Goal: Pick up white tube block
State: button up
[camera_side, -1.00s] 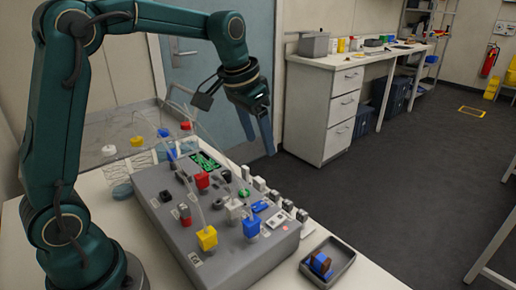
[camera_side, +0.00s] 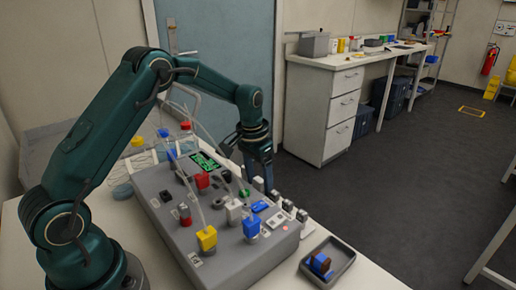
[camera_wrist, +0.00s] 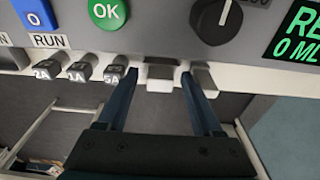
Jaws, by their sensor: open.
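My gripper (camera_side: 259,178) is open and points down at the far end of the row of small blocks on the grey console's right edge. In the wrist view the fingers of my gripper (camera_wrist: 159,78) stand on either side of a plain white block (camera_wrist: 160,84), with visible gaps. The same block seems to be the pale one (camera_side: 258,184) in the side view, partly behind the fingers. Another white block (camera_side: 234,211) stands on the console top, near the yellow and blue blocks. I cannot tell which white one is the tube block.
The grey console (camera_side: 225,268) carries a yellow block (camera_side: 206,238), a blue block (camera_side: 251,227) and thin tubes. Labelled grey blocks (camera_wrist: 79,72) line its edge beside my left finger; another pale block (camera_wrist: 206,82) is close by the right finger. A dark tray (camera_side: 345,262) sits nearby.

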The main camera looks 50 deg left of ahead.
jog(key=c, duration=1.1)
jog(key=shift+o, duration=0.2)
jog(key=shift+r, duration=0.1)
